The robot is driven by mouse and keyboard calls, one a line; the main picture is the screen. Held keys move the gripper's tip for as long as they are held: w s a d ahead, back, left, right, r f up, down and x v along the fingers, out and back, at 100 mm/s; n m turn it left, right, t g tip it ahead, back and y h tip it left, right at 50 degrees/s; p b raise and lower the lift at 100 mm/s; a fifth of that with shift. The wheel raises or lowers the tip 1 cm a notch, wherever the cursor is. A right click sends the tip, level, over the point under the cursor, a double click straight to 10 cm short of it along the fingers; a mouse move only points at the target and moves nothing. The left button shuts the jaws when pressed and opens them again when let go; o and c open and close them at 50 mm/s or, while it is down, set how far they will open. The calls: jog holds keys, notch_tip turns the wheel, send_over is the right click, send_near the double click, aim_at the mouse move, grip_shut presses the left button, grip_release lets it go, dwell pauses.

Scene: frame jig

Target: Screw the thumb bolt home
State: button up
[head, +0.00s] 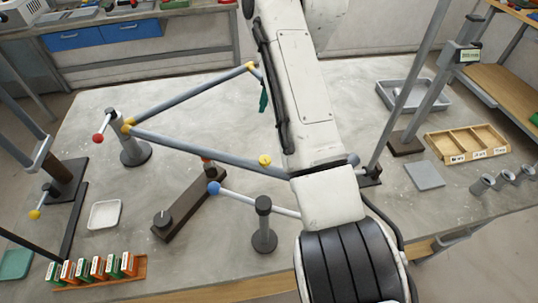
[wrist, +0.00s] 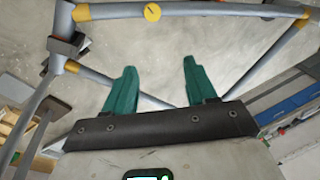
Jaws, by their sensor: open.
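A frame of grey tubes (head: 190,147) with yellow joints stands over the table. A round yellow knob (head: 265,160), which looks like the thumb bolt, sits on its long front tube; how deep it is seated I cannot tell. A similar yellow disc with a dark mark shows at the top of the wrist view (wrist: 152,12). My gripper (wrist: 160,65) has two green fingers set wide apart with nothing between them. The disc is beyond the fingertips, apart from them. In the head view one green finger (head: 263,97) shows beside my arm, which hides the rest.
A post (head: 264,235) stands beside a tube with a blue ball end (head: 214,188). A red ball (head: 98,138) is at the left post. A white tray (head: 104,215), a rack of green and orange boxes (head: 98,272) and a wooden compartment tray (head: 467,143) lie around the table.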

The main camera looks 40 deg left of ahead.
jog(key=n, duration=0.5)
jog(key=n+g+y, duration=0.1)
jog(key=n+g, duration=0.1)
jog(key=n, duration=1.2)
send_near(265, 159)
jog(key=x, duration=0.7)
jog(key=shift+f+b, duration=0.3)
jog(key=shift+b, duration=0.1)
grip_shut()
jog(key=shift+r+p, duration=0.1)
jog(key=shift+p, duration=0.2)
